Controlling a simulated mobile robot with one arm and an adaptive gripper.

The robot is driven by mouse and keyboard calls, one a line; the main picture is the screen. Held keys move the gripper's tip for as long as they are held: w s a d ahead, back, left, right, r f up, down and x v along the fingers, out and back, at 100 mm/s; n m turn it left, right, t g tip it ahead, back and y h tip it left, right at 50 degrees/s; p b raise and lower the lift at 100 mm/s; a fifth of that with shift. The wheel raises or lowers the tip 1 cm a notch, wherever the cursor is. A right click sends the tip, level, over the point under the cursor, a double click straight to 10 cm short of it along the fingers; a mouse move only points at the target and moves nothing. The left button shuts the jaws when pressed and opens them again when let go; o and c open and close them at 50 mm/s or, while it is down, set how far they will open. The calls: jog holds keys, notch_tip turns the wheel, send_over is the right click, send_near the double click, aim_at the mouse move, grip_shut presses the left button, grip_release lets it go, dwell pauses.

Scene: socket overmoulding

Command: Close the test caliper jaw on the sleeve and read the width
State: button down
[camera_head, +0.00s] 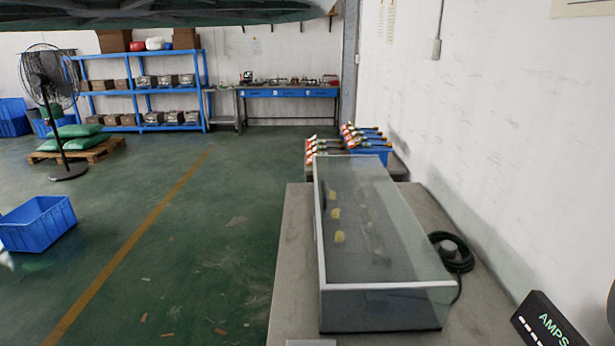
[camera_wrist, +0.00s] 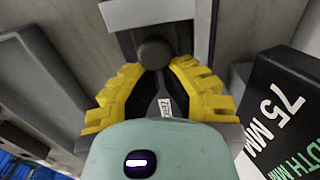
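My gripper (camera_wrist: 157,66) shows in the wrist view, its two yellow ribbed fingers bent inward on both sides of a round dark knob (camera_wrist: 153,53). The fingertips appear to touch the knob's sides, so it looks shut on it. The knob stands in front of a light grey block (camera_wrist: 150,12), which may belong to the caliper. A small white printed label (camera_wrist: 164,107) shows between the fingers. A black display (camera_wrist: 283,110) at the right reads "75 MM", with partly cut green lettering ending in "DTH MM". I cannot make out the sleeve or the caliper jaw faces.
A clear-walled case (camera_head: 385,250) with several yellow pieces stands on a grey bench (camera_head: 293,265). A coiled black cable (camera_head: 458,262) lies beside it. A black "AMPS" display (camera_head: 545,322) is at the lower right. Open green floor (camera_head: 200,250) lies left.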

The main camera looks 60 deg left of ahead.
jog(key=shift+w+a+b, duration=0.25)
jog(key=shift+w+a, duration=0.25)
jog(key=shift+a, duration=0.25)
jog(key=shift+w+a+b, duration=0.25)
jog(key=shift+w+a, duration=0.25)
jog(key=shift+a, duration=0.25)
jog(key=shift+w+a+b, duration=0.25)
jog(key=shift+w+a, duration=0.25)
jog(key=shift+a, duration=0.25)
jog(key=shift+s+d, duration=0.15)
jog(key=shift+s+d+b, duration=0.25)
jog(key=shift+d+b, duration=0.05)
jog(key=shift+d, duration=0.05)
jog(key=shift+r+p, duration=1.75)
jog(key=shift+r, duration=1.8)
jog(key=shift+w, duration=0.1)
